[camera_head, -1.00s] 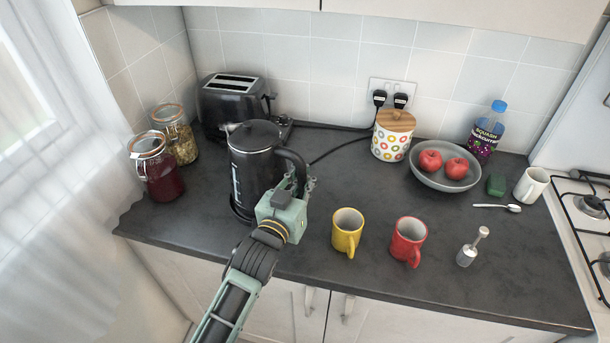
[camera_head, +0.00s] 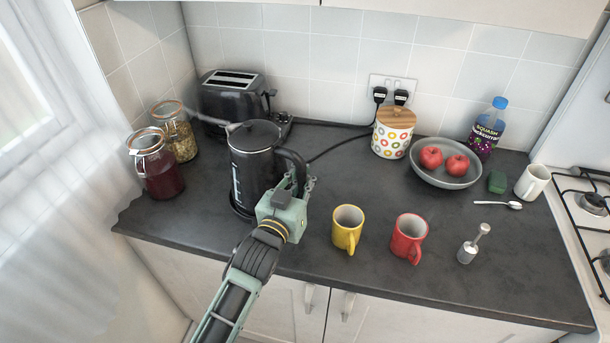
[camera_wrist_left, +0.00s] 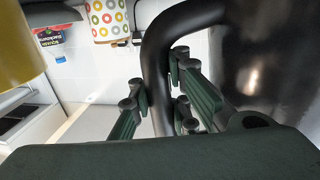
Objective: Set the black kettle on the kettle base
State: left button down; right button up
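The black kettle (camera_head: 252,172) stands upright at the left of the counter, its handle (camera_head: 296,165) towards the right. A dark round rim, seemingly the kettle base (camera_head: 237,211), shows under its bottom edge; I cannot tell whether the kettle is fully seated on it. My left gripper (camera_head: 298,187) is at the handle. In the left wrist view the black handle (camera_wrist_left: 157,75) runs between the fingers of the gripper (camera_wrist_left: 160,95), which sit close against it on both sides. The kettle body (camera_wrist_left: 270,65) fills the right of that view. My right gripper is out of view.
A toaster (camera_head: 233,104) stands behind the kettle; two jars (camera_head: 155,166) (camera_head: 175,132) stand left. A yellow mug (camera_head: 346,229) and a red mug (camera_head: 408,240) are right of the gripper.

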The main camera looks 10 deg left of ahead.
pick_arm(q)
jog(key=c, duration=1.9)
grip_release()
jog(key=shift+f, duration=0.1)
jog(key=shift+c, duration=0.2)
jog(key=shift+s+f, duration=0.1)
jog(key=shift+f, duration=0.25)
jog(key=shift+s+a+r+p, duration=0.15)
jog(key=shift+s+p, duration=0.1)
jog(key=shift+s, duration=0.35)
jog(key=shift+s+r+p, duration=0.1)
jog(key=shift+s+p, duration=0.15)
jog(key=shift+s, duration=0.3)
jog(key=shift+s+a+r+p, duration=0.15)
jog(key=shift+s+p, duration=0.25)
jog(key=shift+s, duration=0.6)
jog(key=shift+s+a+f+p, duration=0.1)
jog(key=shift+s+a+p, duration=0.2)
jog(key=shift+s, duration=0.65)
jog(key=shift+s+a+r+p, duration=0.1)
jog(key=shift+s+p, duration=0.35)
jog(key=shift+s, duration=0.55)
jog(key=s, duration=0.2)
jog(key=shift+s+a+p, duration=0.25)
jog(key=shift+s+p, duration=0.05)
jog(key=shift+p, duration=0.05)
